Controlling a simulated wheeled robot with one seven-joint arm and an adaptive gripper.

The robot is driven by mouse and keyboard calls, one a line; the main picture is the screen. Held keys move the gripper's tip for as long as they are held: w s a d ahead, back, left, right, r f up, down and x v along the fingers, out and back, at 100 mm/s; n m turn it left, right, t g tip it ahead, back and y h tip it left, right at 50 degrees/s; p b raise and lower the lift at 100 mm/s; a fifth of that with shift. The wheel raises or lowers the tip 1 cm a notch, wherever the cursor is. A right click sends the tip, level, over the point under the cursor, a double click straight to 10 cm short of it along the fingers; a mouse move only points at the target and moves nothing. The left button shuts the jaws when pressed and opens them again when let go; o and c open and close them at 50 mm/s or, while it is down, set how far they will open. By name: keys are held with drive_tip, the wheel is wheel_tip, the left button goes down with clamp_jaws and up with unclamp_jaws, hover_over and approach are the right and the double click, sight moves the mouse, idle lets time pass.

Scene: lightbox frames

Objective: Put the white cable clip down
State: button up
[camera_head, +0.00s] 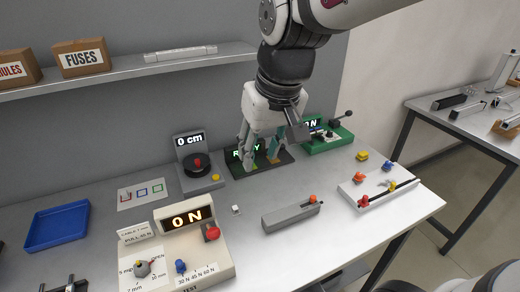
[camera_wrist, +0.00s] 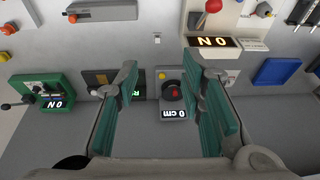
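The small white cable clip (camera_head: 235,210) sits on the grey table, in front of the dial device and left of the grey bar. It also shows in the wrist view (camera_wrist: 157,38), near the top middle. My gripper (camera_head: 261,160) is in front of the black panel with green lettering and hides part of it. In the wrist view my gripper (camera_wrist: 161,68) has its teal-padded fingers wide apart with nothing held between them. The clip appears beyond the fingertips, apart from them.
The dial device (camera_head: 198,180) reading "0 cm" stands left of my gripper. A cream test box (camera_head: 220,262) stands at front, a grey bar (camera_head: 284,218) right of the clip, a green device (camera_head: 337,143) at back right. A blue tray (camera_head: 57,225) lies left. A shelf (camera_head: 120,76) runs above.

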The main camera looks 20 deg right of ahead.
drive_tip(key=s+r+t, duration=0.1)
drive_tip(key=s+r, duration=0.1)
drive_tip(key=s, duration=0.8)
drive_tip(key=shift+s+d+t+h, duration=0.15)
drive_tip(key=shift+d+t+h, duration=0.15)
drive_tip(key=shift+d+t, duration=0.1)
drive_tip(key=shift+o, duration=0.5)
drive_tip(key=shift+s, duration=0.3)
drive_tip(key=n+g+b, duration=0.1)
drive_tip(key=n+g, duration=0.4)
drive_tip(key=n, duration=1.3)
hover_over(236, 207)
wheel_tip(236, 207, down, 29)
drive_tip(key=shift+d+f, duration=0.1)
drive_tip(key=shift+f+b, duration=1.8)
drive_tip(key=shift+f, duration=1)
drive_tip(key=shift+s+r, duration=0.1)
drive_tip(key=c, duration=0.9)
